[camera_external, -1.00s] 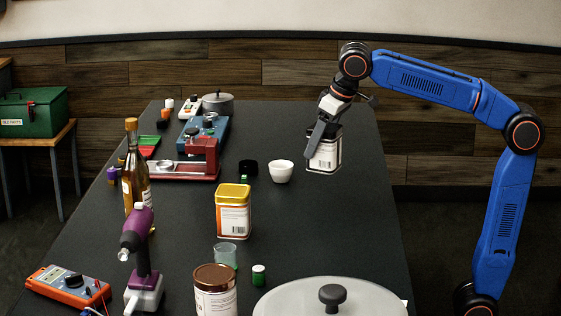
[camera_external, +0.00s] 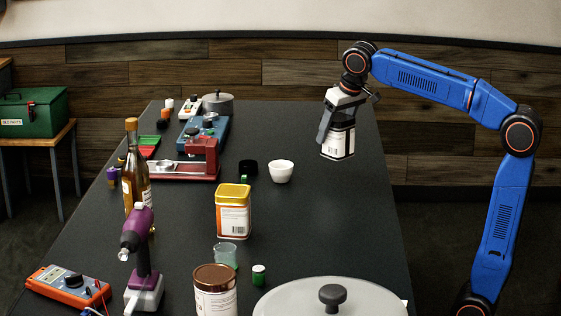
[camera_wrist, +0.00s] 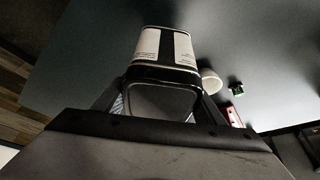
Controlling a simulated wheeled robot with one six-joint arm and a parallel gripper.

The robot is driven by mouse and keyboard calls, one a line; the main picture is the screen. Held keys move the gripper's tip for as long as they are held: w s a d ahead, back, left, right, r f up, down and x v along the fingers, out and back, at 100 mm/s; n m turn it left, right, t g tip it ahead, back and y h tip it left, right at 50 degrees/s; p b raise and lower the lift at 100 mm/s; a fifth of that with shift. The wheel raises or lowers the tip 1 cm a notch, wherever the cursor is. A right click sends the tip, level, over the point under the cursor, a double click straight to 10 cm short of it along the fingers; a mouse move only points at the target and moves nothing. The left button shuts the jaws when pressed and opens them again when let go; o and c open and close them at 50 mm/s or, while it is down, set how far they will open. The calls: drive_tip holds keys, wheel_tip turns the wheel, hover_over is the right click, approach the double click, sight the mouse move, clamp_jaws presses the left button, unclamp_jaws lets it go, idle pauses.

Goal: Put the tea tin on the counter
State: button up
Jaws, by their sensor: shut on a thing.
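A black tin with a white label (camera_external: 340,142), which looks like the tea tin, is held in my gripper (camera_external: 329,122) at the far right part of the dark counter (camera_external: 310,230). It is nearly upright, slightly tilted. I cannot tell for sure whether its base touches the counter. In the wrist view the tin (camera_wrist: 166,45) sits between the fingers of my gripper (camera_wrist: 160,98), its dark end toward the camera. The gripper is shut on it.
A white bowl (camera_external: 281,172) stands left of the held tin. A yellow-lidded tin (camera_external: 233,212), a bottle (camera_external: 136,180), a purple drill (camera_external: 140,250) and a round lid (camera_external: 300,297) are nearer. The counter's right side between bowl and round lid is clear.

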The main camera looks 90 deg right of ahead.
sight(346, 120)
drive_tip(key=shift+f, duration=3.6)
drive_tip(key=shift+f, duration=0.1)
drive_tip(key=o, duration=1.2)
drive_tip(key=v, duration=1.2)
drive_tip(key=shift+w, duration=0.1)
